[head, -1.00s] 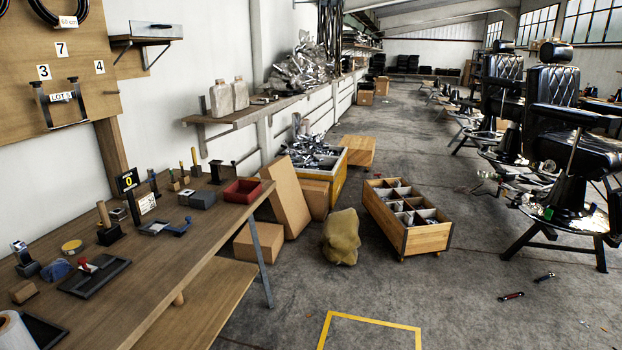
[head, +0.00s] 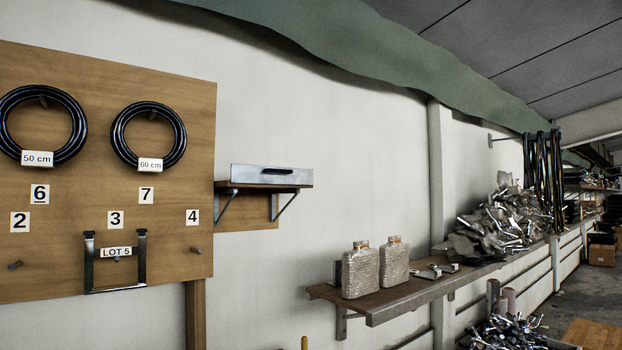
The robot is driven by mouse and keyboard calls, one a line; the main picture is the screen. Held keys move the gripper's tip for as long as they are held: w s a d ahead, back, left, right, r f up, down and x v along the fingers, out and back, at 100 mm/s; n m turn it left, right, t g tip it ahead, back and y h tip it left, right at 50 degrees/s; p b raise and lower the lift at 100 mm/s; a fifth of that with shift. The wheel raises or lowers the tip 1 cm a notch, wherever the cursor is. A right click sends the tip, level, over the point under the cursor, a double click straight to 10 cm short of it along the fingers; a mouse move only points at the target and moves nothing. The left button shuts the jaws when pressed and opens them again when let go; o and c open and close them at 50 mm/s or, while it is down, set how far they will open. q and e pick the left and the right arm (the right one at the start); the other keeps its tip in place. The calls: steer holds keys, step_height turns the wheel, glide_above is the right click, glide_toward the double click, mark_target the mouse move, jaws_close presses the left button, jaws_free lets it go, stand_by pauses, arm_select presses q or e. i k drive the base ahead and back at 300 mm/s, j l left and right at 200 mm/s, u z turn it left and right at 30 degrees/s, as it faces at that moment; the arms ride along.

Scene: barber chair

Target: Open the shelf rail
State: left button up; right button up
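A small wooden wall shelf (head: 240,187) hangs on two metal brackets to the right of the pegboard in the head view. A pale metal rail (head: 250,174) stands upright along its front edge and looks closed. A dark elongated handle or slot (head: 277,171) shows on the rail's face, right of its middle. What lies behind the rail on the shelf is hidden. Neither of my grippers is in the view.
A long lower shelf (head: 385,308) holds two wrapped jars (head: 361,270) and a heap of scrap metal (head: 500,225).

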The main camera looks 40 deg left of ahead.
mark_target(244, 173)
steer(key=i+u, duration=0.25)
steer(key=i, duration=0.15)
steer(key=i+l+u, duration=0.55)
steer(key=i, duration=0.25)
steer(key=i+j, duration=0.05)
